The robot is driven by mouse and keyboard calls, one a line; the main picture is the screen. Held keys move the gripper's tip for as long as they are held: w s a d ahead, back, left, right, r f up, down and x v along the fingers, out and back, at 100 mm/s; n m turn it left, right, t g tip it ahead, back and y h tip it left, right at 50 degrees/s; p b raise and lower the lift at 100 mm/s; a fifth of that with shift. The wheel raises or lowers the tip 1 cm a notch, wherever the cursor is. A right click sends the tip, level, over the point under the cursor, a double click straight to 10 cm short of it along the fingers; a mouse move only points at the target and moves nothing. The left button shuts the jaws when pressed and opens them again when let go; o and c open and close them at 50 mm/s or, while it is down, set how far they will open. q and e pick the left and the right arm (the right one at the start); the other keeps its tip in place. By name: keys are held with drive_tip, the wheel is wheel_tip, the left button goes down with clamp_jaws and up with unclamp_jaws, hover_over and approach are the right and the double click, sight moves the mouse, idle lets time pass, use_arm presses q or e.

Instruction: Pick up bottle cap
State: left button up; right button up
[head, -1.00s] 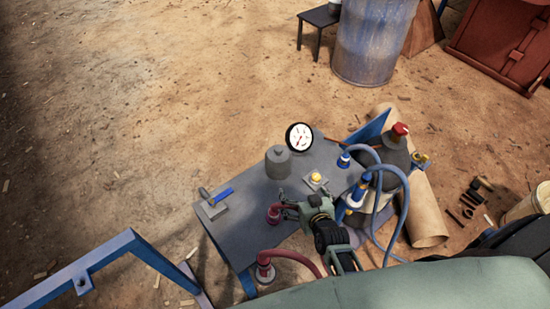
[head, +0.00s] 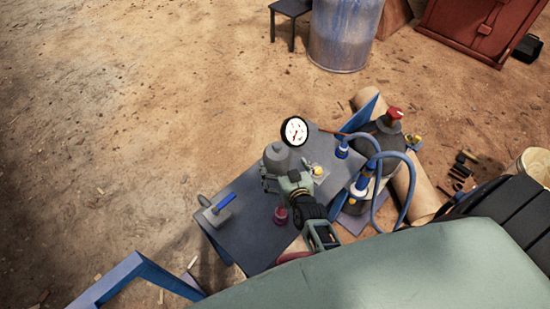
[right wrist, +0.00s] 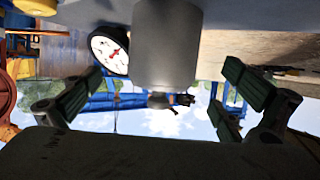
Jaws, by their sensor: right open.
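A grey cylinder with a small knob on top (head: 276,157) stands on the grey table (head: 258,197). A dark bottle (head: 383,138) with a red cap (head: 394,113) stands at the table's right side; I cannot tell which of these is the bottle cap meant. My right gripper (head: 289,173) is open at the near side of the grey cylinder. In the right wrist view, upside down, the cylinder (right wrist: 167,45) lies between the spread fingers, with gaps on both sides. My left gripper is not in view.
A round gauge (head: 294,131) stands behind the cylinder. A yellow button (head: 317,171) is close on the right. A red fitting (head: 280,214) is below the gripper. A blue-handled tool (head: 220,205) lies left. Blue hoses (head: 374,160) loop at right.

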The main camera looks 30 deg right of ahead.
sight(278, 157)
drive_tip(key=shift+b+x, duration=0.5)
drive_tip(key=shift+x, duration=0.3)
drive_tip(key=b+x, duration=0.2)
drive_tip(key=x, duration=0.1)
drive_tip(key=shift+w+a+f+b, duration=0.1)
drive_tip(key=shift+a+f+b, duration=0.1)
drive_tip(key=shift+b, duration=0.15)
drive_tip(key=shift+w+d+b, duration=0.15)
drive_tip(key=shift+w+b, duration=0.15)
drive_tip(key=shift+w, duration=0.2)
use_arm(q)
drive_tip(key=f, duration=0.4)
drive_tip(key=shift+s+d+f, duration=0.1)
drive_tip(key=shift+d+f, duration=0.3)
use_arm(e)
drive_tip(key=shift+r, duration=0.1)
drive_tip(key=c, duration=1.5)
